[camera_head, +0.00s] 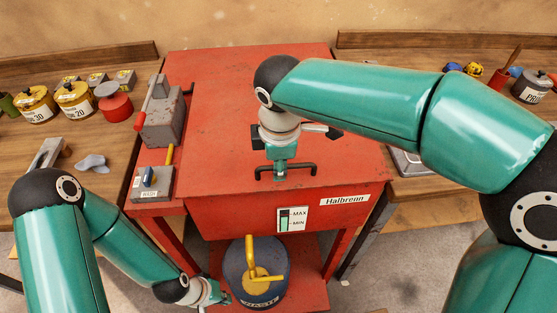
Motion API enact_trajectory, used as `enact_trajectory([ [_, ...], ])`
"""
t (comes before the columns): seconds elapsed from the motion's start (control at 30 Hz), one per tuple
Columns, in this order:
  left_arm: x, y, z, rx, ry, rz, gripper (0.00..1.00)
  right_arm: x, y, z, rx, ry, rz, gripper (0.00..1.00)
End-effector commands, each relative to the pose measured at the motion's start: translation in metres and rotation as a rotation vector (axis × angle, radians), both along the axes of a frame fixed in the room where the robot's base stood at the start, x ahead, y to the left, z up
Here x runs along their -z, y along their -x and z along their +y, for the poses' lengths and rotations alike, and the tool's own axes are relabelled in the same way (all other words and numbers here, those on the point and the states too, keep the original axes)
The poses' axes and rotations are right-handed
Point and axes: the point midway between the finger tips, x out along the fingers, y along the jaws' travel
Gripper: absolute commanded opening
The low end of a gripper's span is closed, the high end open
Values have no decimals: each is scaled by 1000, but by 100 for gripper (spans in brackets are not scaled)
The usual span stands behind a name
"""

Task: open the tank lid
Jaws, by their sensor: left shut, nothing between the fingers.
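The tank is a red box (230,210) with a Halbrenn label and a MAX/MIN gauge on its front. Its flat red lid (220,105) lies down on top. A dark bar handle (300,168) is at the lid's front edge. My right gripper (280,172) points down at the handle's middle and hides part of it; whether its fingers are shut on the bar is unclear. My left gripper (222,298) is shut and empty, low down beside the blue waste drum, partly cut off by the lower frame edge.
A blue waste drum (238,262) with a yellow fitting stands below the tank. A grey metal block (163,125) and a small grey box (152,185) sit left of the lid. Wooden benches with yellow tins (75,98) and a red pot (115,106) flank the tank.

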Motion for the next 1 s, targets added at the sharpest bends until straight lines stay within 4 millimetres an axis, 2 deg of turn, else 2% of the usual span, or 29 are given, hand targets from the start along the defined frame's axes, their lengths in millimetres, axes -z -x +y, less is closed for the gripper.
enact_trajectory([
  [0.07,0,0,0,0,0,0,0,0,0,0,0,0,0,34],
  [0.27,0,0,0,0,0,0,0,0,0,0,0,0,0,1],
  [0.73,-3,0,0,0,0,0,0,-4,0,0,0,0,-1,0],
  [0.87,-11,0,0,0,0,0,0,-13,-2,0,0,0,-2,0],
  [1.0,-30,0,0,0,0,0,0,-32,-6,0,1,-1,-4,0],
])
